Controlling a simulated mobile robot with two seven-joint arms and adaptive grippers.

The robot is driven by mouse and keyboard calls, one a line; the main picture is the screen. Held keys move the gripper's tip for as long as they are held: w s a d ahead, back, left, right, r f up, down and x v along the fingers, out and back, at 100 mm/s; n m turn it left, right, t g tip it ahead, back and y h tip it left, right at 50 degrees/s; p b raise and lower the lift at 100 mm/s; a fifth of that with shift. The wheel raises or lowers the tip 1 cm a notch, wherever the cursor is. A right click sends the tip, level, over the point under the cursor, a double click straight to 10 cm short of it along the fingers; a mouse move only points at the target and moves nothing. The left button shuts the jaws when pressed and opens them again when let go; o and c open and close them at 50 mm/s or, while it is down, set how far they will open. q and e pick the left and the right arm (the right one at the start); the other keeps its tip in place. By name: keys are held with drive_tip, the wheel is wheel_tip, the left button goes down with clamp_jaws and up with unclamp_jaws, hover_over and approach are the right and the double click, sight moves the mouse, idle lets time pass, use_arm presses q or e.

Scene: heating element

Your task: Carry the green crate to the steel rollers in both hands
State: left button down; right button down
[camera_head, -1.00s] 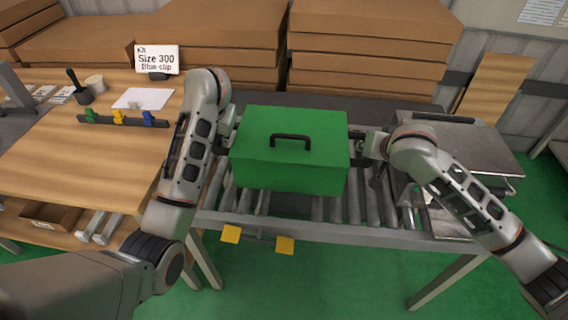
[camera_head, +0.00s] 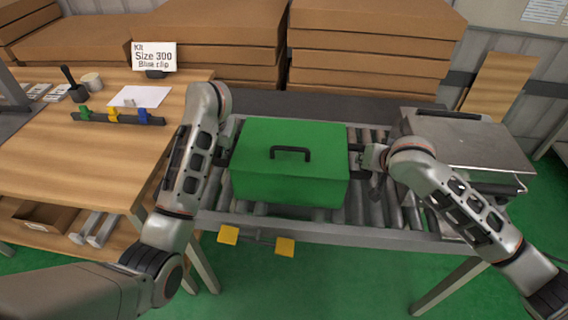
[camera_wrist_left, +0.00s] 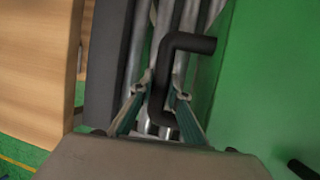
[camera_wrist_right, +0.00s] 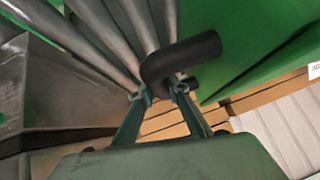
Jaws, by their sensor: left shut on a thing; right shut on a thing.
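The green crate (camera_head: 290,190) is upright and level over the steel rollers (camera_head: 365,212), with its lid shut and a black handle on top. I cannot tell whether its underside touches the rollers. My left gripper, mostly hidden by its arm in the head view, is shut on the black side handle (camera_wrist_left: 185,45) in the left wrist view (camera_wrist_left: 161,96). My right gripper (camera_head: 362,160) is shut on the opposite side handle (camera_wrist_right: 185,55), at the crate's right side. Rollers also show beside the crate in both wrist views.
A wooden bench (camera_head: 90,165) with clips and a kit sign (camera_head: 154,56) stands at the left. A steel box (camera_head: 470,145) is close to my right arm. Cardboard boxes (camera_head: 375,55) are stacked behind. Yellow pedals (camera_head: 285,247) show at the front below the rollers.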

use_arm(q)
drive_tip(key=shift+a+f, duration=0.1)
drive_tip(key=shift+f, duration=0.25)
use_arm(e)
drive_tip(key=shift+f, duration=0.35)
use_arm(q)
drive_tip(key=c, duration=1.9)
unclamp_jaws()
drive_tip(key=shift+s+r, duration=0.1)
use_arm(e)
drive_tip(key=c, duration=1.9)
unclamp_jaws()
drive_tip(key=shift+s, duration=0.1)
use_arm(q)
drive_tip(key=v, duration=0.8)
drive_tip(key=shift+s+r, duration=0.1)
drive_tip(key=shift+r, duration=0.25)
drive_tip(key=shift+s+d+r, duration=0.1)
drive_tip(key=shift+d+r, duration=0.15)
drive_tip(key=shift+r, duration=0.35)
drive_tip(key=shift+s+d+r, duration=0.1)
drive_tip(key=shift+d+r, duration=0.15)
drive_tip(key=shift+r, duration=0.3)
drive_tip(key=shift+s+a+r, duration=0.15)
drive_tip(key=shift+s+r, duration=0.15)
drive_tip(key=shift+s, duration=0.05)
use_arm(e)
drive_tip(key=shift+r, duration=0.1)
